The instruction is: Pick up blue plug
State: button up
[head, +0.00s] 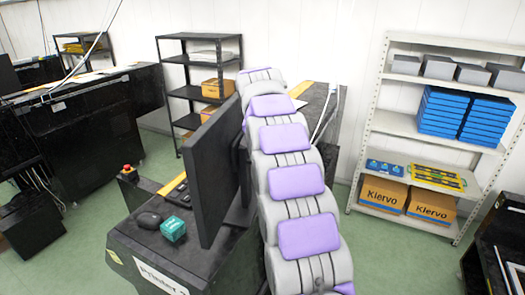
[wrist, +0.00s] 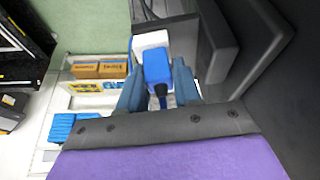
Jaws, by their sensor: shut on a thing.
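In the wrist view the blue plug (wrist: 157,69) sits between the two blue-grey fingers of my gripper (wrist: 158,90), which is shut on it. A dark cable end shows at the plug's lower side. A white block (wrist: 150,41) lies right behind the plug; I cannot tell whether the plug is still seated in it. In the head view my arm crosses the middle, and the gripper and plug are hidden.
A white shelf (head: 390,125) with blue boxes and cartons stands right. Green floor (head: 400,265) is open before it.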

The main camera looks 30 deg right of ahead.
jog(key=shift+d, duration=0.15)
jog(key=c, duration=0.3)
jog(key=shift+d, duration=0.2)
jog(key=shift+c, duration=0.6)
jog(key=shift+r, duration=0.1)
jog(key=shift+w+a+r, duration=0.1)
jog(key=shift+r, duration=0.25)
jog(key=shift+r+b, duration=0.3)
jog(key=shift+r, duration=0.9)
jog(key=s+a+b, duration=0.2)
jog(key=s+a, duration=0.1)
jog(key=s, duration=0.4)
jog(key=s+a+r+b, duration=0.1)
jog(key=s+a+b, duration=0.1)
jog(key=s, duration=0.6)
jog(key=shift+a+r, duration=0.3)
jog(key=shift+a, duration=0.2)
